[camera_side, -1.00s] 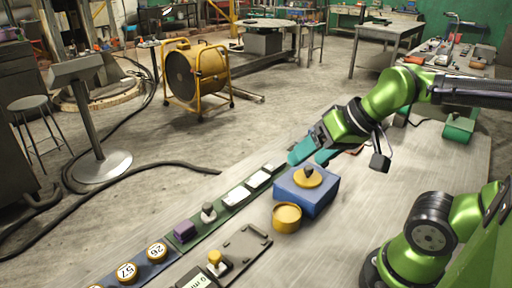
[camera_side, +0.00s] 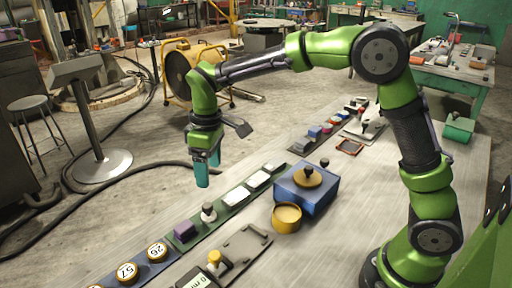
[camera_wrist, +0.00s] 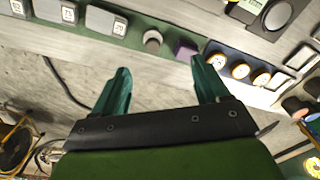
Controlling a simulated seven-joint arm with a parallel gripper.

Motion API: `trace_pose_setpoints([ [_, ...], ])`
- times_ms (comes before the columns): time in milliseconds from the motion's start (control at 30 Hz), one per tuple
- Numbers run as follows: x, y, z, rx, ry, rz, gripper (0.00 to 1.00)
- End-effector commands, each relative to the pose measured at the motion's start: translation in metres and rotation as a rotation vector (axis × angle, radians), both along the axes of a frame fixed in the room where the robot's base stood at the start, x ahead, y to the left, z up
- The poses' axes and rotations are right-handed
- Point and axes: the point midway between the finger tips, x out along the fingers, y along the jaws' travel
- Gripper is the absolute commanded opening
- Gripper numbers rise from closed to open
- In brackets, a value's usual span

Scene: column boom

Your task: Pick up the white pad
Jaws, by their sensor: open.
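In the side view, one white pad (camera_side: 236,196) is next to the grey knob and another (camera_side: 259,180) is farther along. My gripper (camera_side: 202,184) is open and empty, pointing down, apart from the pads. In the side view it appears to the left of them, near the table's far edge. Its teal fingers are spread in the wrist view (camera_wrist: 161,70).
A grey knob (camera_side: 208,212) and purple block (camera_side: 184,231) share the strip. Yellow numbered discs (camera_side: 157,250) are on a blue strip. A blue box (camera_side: 306,190) with a knobbed yellow disc and a yellow round tin (camera_side: 287,217) stand to the right.

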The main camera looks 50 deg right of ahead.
Motion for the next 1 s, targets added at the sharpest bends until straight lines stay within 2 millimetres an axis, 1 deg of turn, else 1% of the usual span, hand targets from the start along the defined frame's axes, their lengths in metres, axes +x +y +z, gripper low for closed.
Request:
trace_pose_setpoints([
  [33,0.012,0.006,-0.007,-0.017,0.016,0.064,0.74],
  [67,0.017,0.007,-0.006,-0.025,0.021,0.101,0.74],
  [133,0.027,0.008,0.001,-0.038,0.016,0.175,0.74],
  [200,0.028,0.007,0.012,-0.043,0.011,0.230,0.74],
  [333,0.024,0.006,0.005,-0.044,0.030,0.273,0.74],
  [467,0.023,0.005,-0.017,-0.044,0.032,0.276,0.74],
  [700,0.024,0.005,-0.070,-0.044,0.030,0.275,0.74],
  [800,0.024,0.005,-0.088,-0.044,0.029,0.274,0.74],
  [900,0.024,0.005,-0.100,-0.043,0.028,0.273,0.74],
  [1000,0.024,0.005,-0.105,-0.043,0.026,0.273,0.74],
])
